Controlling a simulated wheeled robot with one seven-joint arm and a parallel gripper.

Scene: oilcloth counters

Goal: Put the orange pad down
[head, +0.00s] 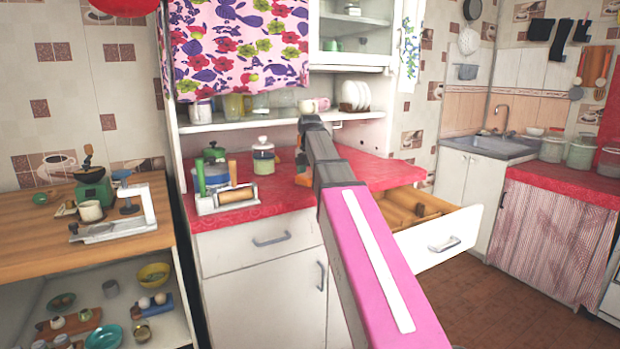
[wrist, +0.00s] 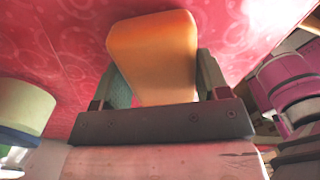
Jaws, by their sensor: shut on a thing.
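The orange pad (wrist: 152,48) is a block with rounded corners, held between the two fingers of my gripper (wrist: 157,75) in the wrist view. The red patterned countertop (wrist: 62,42) lies behind it; I cannot tell whether the pad touches it. In the head view my gripper (head: 301,158) is over the back part of the red counter (head: 285,195), right of the lidded jar. Only a small orange bit of the pad (head: 301,164) shows there; my arm hides most of it.
A lidded jar (head: 263,157), a green pot (head: 214,153) and a rack with a rolling pin (head: 236,195) stand left on the counter. A drawer (head: 440,236) stands open at the right. Some counter in front of the jar is clear.

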